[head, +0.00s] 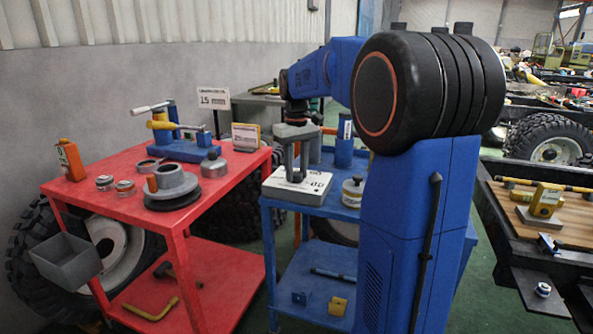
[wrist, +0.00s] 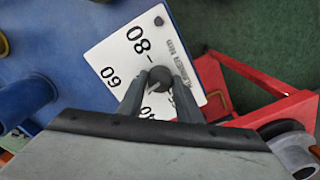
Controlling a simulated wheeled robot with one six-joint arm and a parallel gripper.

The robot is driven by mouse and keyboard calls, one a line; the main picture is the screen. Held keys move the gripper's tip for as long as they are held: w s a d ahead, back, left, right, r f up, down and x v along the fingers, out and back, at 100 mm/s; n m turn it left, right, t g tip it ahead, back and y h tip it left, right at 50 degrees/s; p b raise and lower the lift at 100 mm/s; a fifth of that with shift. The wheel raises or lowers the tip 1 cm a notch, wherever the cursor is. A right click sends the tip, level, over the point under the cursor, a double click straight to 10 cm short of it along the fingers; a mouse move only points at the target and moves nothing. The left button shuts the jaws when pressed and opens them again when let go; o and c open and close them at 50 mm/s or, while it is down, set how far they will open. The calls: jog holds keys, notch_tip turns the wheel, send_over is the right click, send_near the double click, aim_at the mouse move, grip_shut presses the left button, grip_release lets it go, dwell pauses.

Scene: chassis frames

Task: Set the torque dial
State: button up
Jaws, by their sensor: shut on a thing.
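The torque dial's white plate (head: 312,190) lies on the blue cart, under my gripper (head: 297,177). In the wrist view the plate (wrist: 107,55) carries black numbers, of which 80, 60 and 40 can be read. A dark round knob (wrist: 160,76) stands on the plate. My gripper (wrist: 160,82) is shut on this knob, with one finger on each side. The fingers hide part of the scale. A small dark round piece (wrist: 158,21) sits near the plate's upper corner. Where the dial points cannot be told.
The blue cart (head: 335,212) also bears a pale round jar (head: 353,192) right of the plate and a blue cylinder (head: 344,150) behind.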

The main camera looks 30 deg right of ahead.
jog(key=m, duration=0.5)
jog(key=shift+r+m, duration=0.1)
jog(key=shift+m, duration=0.2)
jog(key=m, duration=0.4)
jog(key=shift+m, duration=0.3)
jog(key=m, duration=0.9)
jog(key=shift+m, duration=0.3)
jog(key=o, duration=1)
jog(key=shift+o, duration=0.2)
